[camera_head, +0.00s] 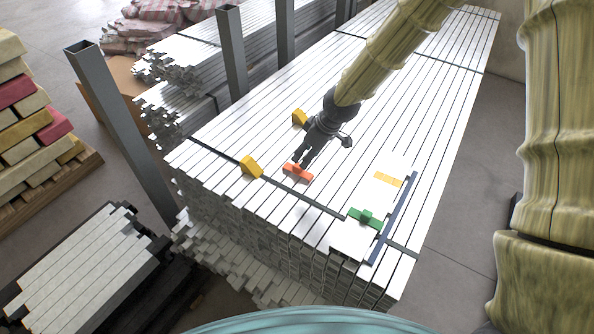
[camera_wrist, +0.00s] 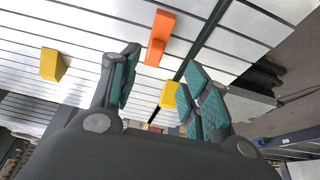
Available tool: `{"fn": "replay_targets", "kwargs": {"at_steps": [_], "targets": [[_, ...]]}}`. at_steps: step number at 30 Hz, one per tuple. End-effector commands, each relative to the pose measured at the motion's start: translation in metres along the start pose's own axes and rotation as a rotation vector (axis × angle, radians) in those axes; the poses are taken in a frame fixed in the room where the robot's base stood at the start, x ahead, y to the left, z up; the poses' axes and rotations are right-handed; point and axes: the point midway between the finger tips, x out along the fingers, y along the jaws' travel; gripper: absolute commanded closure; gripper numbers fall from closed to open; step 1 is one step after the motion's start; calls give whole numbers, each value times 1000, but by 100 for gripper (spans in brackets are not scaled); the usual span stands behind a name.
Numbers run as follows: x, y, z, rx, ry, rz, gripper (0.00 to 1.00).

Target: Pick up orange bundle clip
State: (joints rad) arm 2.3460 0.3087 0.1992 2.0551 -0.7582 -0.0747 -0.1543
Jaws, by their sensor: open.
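The orange bundle clip (camera_head: 297,173) lies on the stack of white metal bars, beside a dark strap. It also shows in the wrist view (camera_wrist: 160,38), at the upper middle, lying beyond the fingertips. My gripper (camera_head: 301,158) is just behind the clip in the head view, pointing down at it. In the wrist view the two fingers of my gripper (camera_wrist: 162,60) are apart, with nothing held between them. Whether a fingertip touches the clip cannot be told. The lower end of the clip in the wrist view is near the gap between the fingers.
Two yellow wedges (camera_head: 251,167) (camera_head: 299,117) lie near the clip on the bars. A green clip (camera_head: 365,218) sits on a white panel beside a dark blue bar (camera_head: 395,217) at right. Grey upright posts (camera_head: 232,52) stand along the stack's left side.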

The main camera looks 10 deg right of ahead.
Motion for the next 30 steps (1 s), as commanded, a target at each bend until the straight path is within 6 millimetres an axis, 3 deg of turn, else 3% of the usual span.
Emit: {"fn": "replay_targets", "kwargs": {"at_steps": [6,17,30], "targets": [[29,0,0,-1,-2,-1,54],[45,1,-2,-2,-1,-1,54],[90,6,-4,-3,-2,-1,54]]}}
